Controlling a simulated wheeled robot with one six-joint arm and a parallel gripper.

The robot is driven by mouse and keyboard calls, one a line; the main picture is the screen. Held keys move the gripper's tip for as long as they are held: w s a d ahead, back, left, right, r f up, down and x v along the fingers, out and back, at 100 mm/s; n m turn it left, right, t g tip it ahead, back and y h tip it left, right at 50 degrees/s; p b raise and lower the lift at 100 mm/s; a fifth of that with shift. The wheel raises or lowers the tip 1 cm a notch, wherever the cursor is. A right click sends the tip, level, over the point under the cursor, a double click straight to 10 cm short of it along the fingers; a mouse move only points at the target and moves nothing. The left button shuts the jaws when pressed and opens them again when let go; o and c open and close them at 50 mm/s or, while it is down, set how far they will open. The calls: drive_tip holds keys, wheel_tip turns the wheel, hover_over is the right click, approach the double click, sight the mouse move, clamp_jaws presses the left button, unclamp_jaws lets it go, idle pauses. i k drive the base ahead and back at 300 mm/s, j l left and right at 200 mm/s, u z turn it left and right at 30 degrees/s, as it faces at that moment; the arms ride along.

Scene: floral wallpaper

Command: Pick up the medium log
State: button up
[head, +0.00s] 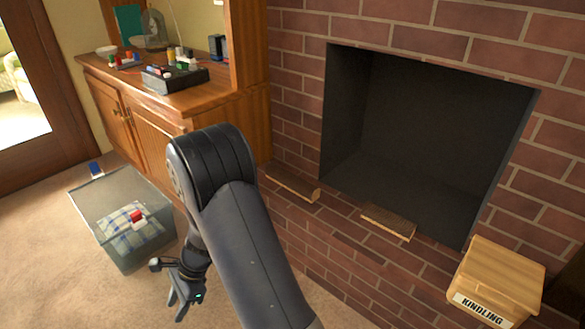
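Two split logs lie apart on the brick ledge in front of the fireplace opening. The left log (293,187) has bark and a pale cut end. The right log (388,222) is flatter, with a pale front face. They look close in size, so I cannot tell which is the medium one. My gripper (177,306) points down above the carpet at the lower middle-left, well away from both logs. Its two fingers appear apart, with nothing between them. My arm crosses the middle of the head view.
A wooden kindling box (497,282) stands at the right. A clear bin (88,205) with a checked cloth and a red-and-white item stands on the carpet at left. A wooden cabinet (150,135) with clutter on top stands behind. The fireplace (425,130) looks empty.

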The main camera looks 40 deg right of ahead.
sight(309, 192)
drive_tip(key=i+z, duration=0.3)
drive_tip(key=z, duration=0.15)
drive_tip(key=i+j+z, duration=0.1)
drive_tip(key=i+z, duration=0.15)
drive_tip(key=z, duration=0.25)
drive_tip(key=i+j+z, duration=0.25)
drive_tip(key=z, duration=0.2)
drive_tip(key=i+j+z, duration=0.25)
drive_tip(key=z, duration=0.25)
drive_tip(key=i+j+z, duration=0.45)
drive_tip(key=j+z, duration=0.3)
